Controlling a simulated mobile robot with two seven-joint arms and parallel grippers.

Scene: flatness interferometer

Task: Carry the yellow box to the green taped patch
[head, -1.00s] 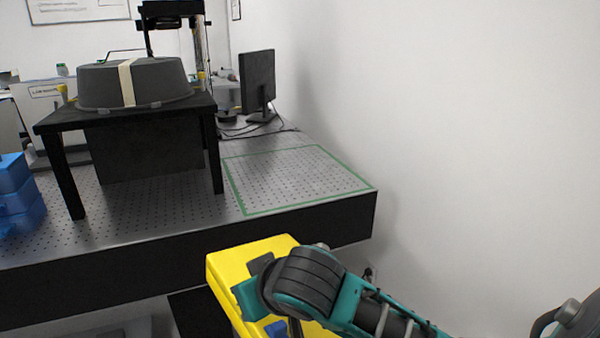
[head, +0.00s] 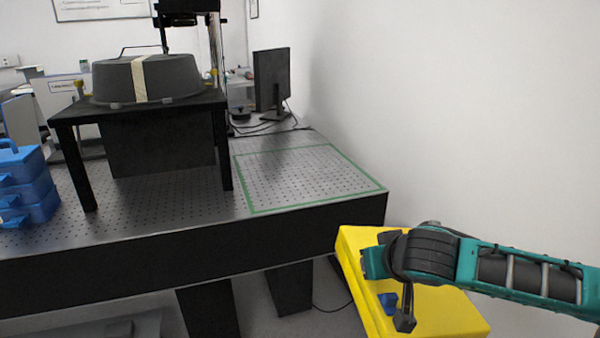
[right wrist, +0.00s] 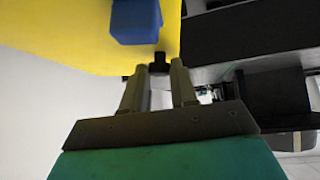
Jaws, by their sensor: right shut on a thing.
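The yellow box (head: 445,315) hangs in the air at the lower right of the head view, in front of the black table edge and below the tabletop. It has a blue latch-like part (head: 388,303). My right gripper (head: 404,316) is over the box and shut on it. In the right wrist view, the fingertips (right wrist: 160,70) meet a small dark part against the yellow box (right wrist: 60,30); the exact grip is partly hidden. The green taped patch (head: 310,178) is a bare rectangle on the perforated tabletop's right end. My left gripper is not in view.
A black stand (head: 75,160) carrying a grey tub-like cover (head: 185,78) stands left of the patch. A monitor (head: 272,80) is behind it. Stacked blue cases (head: 25,190) are at the far left. A white wall (head: 480,120) runs along the right.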

